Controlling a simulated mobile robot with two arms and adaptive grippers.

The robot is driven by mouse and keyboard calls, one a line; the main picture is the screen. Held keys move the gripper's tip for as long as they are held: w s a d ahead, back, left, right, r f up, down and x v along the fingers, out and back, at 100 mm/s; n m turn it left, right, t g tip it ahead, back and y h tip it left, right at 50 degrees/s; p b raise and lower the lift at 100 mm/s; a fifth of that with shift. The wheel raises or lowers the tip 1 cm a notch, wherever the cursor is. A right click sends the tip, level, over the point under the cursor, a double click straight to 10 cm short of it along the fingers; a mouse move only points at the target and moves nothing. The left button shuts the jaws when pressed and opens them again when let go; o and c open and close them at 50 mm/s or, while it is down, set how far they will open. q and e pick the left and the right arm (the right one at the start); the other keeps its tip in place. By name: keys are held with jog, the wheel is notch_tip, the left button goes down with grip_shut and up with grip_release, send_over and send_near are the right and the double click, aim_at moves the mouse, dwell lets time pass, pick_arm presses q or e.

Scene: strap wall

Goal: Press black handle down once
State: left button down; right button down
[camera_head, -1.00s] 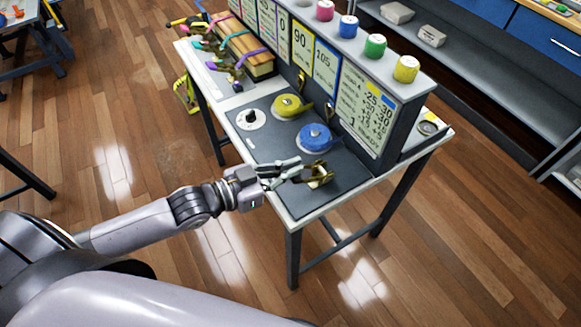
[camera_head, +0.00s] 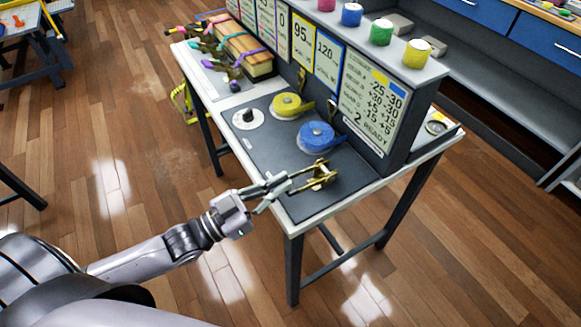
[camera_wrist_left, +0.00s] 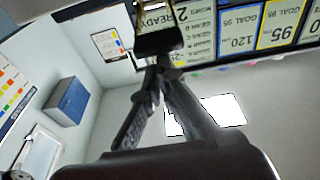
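The brass ratchet (camera_head: 320,176) sits at the front right of the dark mat on the bench. The black handle (camera_wrist_left: 158,42) shows as a dark bar just beyond my left fingertips in the left wrist view. My left gripper (camera_head: 289,181) is at the near left side of the ratchet, at the bench's front edge. Its fingers meet at the tips in the wrist view (camera_wrist_left: 163,66), with nothing seen between them. I cannot tell whether the tips touch the handle. My right gripper is not in view.
A blue strap roll (camera_head: 316,137) and a yellow one (camera_head: 286,105) lie behind the ratchet, with a black knob (camera_head: 248,116) to the left. The sign panel (camera_head: 371,107) stands behind and reads "2 READY". Floor is clear in front of the bench.

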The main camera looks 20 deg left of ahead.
pick_arm(q)
jog(key=shift+f, duration=0.4)
